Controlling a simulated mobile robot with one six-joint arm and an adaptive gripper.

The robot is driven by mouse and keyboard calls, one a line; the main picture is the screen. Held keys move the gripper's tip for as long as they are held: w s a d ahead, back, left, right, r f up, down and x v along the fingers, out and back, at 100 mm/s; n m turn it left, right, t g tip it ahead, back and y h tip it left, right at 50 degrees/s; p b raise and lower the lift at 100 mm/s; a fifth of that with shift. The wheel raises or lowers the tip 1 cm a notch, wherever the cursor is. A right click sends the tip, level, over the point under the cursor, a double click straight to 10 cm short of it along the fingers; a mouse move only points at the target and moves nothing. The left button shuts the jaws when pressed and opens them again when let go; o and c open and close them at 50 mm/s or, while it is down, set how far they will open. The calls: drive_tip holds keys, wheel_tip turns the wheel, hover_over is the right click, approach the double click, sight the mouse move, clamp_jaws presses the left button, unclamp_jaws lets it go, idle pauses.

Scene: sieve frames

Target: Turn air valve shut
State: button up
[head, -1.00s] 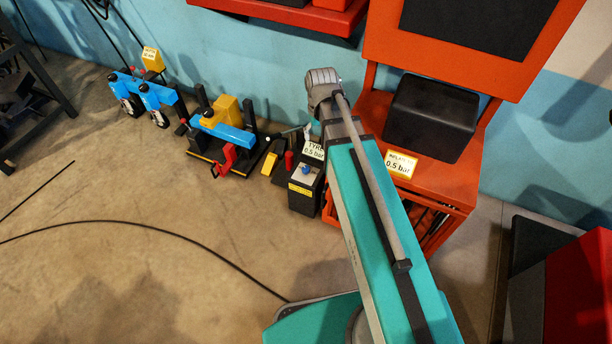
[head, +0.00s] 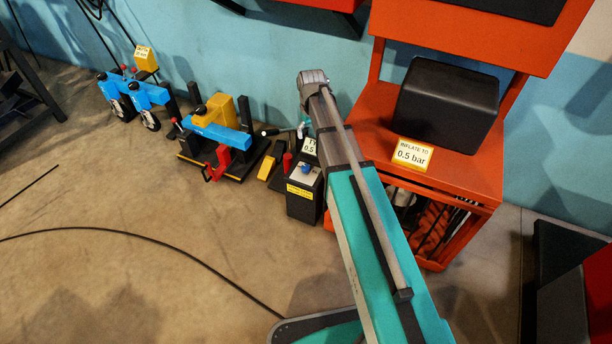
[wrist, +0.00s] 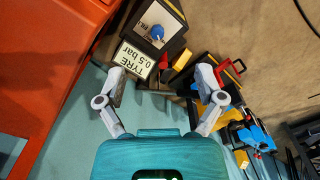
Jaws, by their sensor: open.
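A black box (head: 304,193) with a pale top and a blue knob (head: 305,168) stands on the floor, left of my arm. In the wrist view the blue knob (wrist: 157,33) shows at the top. I take it for the air valve, but cannot be sure; how far it is turned is unclear. A sign reading TYRE 0.5 bar (wrist: 133,60) is beside the box. My gripper (wrist: 160,80) is open, fingers apart, with the sign and a thin dark bar (wrist: 155,92) beyond them. I cannot tell if they touch anything. My arm hides part of the sign in the head view.
An orange bench (head: 355,122) carries a black block (head: 447,106) and an INFLATE TO 0.5 bar label (head: 414,153). Blue and yellow fixtures (head: 222,135) stand along the wall at left. A black hose (head: 150,229) crosses the otherwise clear floor.

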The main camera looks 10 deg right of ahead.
drive_tip(key=b, duration=1.2)
hover_over(306, 167)
wheel_tip(306, 167, down, 13)
drive_tip(key=shift+n, duration=0.3)
drive_tip(key=shift+s+f, duration=0.1)
wheel_tip(306, 167, down, 14)
drive_tip(key=b, duration=1.3)
drive_tip(key=shift+r, duration=0.25)
drive_tip(key=c, duration=1.1)
drive_tip(key=shift+c, duration=0.2)
